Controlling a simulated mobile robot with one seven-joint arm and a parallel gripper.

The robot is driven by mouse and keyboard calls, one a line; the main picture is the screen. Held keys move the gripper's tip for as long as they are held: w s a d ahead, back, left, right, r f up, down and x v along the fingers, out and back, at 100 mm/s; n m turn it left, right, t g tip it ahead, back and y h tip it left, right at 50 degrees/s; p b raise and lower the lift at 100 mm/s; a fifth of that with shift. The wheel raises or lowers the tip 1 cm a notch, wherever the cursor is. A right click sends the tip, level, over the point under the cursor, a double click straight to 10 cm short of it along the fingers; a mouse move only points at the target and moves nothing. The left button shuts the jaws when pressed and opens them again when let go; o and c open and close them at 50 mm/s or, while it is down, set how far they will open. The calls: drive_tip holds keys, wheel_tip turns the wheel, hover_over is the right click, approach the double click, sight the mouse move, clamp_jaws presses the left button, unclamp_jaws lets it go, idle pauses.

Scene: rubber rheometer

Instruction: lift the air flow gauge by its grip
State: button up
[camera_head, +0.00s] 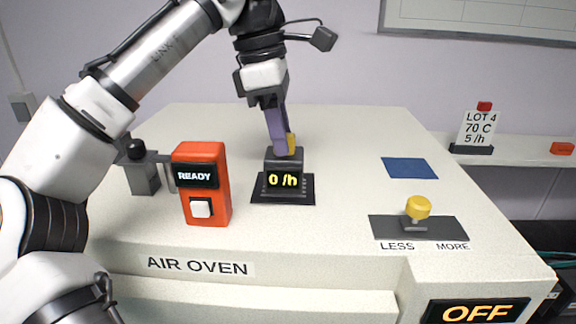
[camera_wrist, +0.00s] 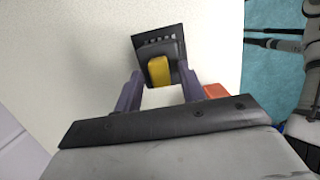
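The air flow gauge (camera_head: 284,180) is a dark box with a yellow "0 /h" display. It stands upright on a dark mat (camera_head: 262,197) on top of the air oven. Its yellow grip (camera_head: 292,143) sticks up from its top, partly hidden by a purple finger in the head view. The wrist view shows the grip (camera_wrist: 159,71) between my two fingers, with a gap on each side. My gripper (camera_wrist: 160,78) is open and points down over the gauge; it also shows in the head view (camera_head: 284,146).
A red-orange "READY" box (camera_head: 202,184) with a white button stands close left of the gauge. A yellow knob (camera_head: 418,208) sits on a LESS/MORE plate at the right. A blue patch (camera_head: 409,168) lies behind it. A "LOT 4, 70 C, 5 /h" card (camera_head: 478,130) stands on a shelf.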

clamp_jaws()
drive_tip(key=shift+r, duration=1.5)
drive_tip(key=shift+d, duration=0.15)
